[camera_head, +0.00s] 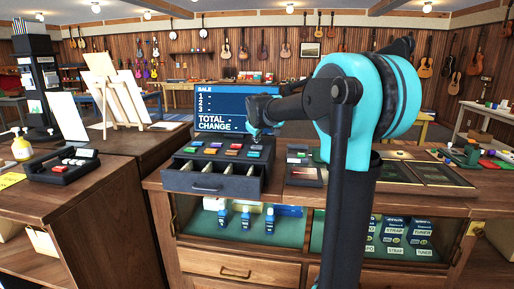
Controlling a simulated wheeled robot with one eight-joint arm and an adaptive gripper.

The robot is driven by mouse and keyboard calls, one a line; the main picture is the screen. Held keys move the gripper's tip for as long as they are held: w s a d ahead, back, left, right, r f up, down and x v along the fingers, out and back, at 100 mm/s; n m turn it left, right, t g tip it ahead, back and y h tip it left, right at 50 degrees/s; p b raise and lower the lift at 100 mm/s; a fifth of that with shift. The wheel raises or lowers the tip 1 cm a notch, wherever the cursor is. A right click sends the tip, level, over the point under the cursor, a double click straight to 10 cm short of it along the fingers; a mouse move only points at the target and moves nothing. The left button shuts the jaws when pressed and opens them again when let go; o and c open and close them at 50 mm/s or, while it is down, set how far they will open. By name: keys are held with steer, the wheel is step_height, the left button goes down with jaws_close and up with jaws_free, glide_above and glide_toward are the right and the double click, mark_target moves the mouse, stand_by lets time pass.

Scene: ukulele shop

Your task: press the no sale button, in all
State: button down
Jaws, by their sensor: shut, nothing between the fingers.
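The cash register (178,152) stands on the wooden counter with rows of coloured buttons on its sloped top. Their labels are too small to read, so I cannot tell which is the no sale button. Its drawer (207,187) is pulled out at the front, showing divided compartments. The blue display (222,97) behind it reads SALE, TOTAL and CHANGE, with no amounts that I can make out. My gripper (256,138) is shut and empty, pointing down over the right end of the button panel. I cannot tell whether its tips touch a button.
A small dark keypad device (304,172) sits right of the register. Flat dark framed panels (436,174) lie further right. Glass-fronted shelves with boxes are below.

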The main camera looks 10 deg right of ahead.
mark_target(257, 147)
steer(key=shift+r, duration=0.15)
steer(key=shift+r, duration=2.4)
steer(key=shift+s, duration=0.1)
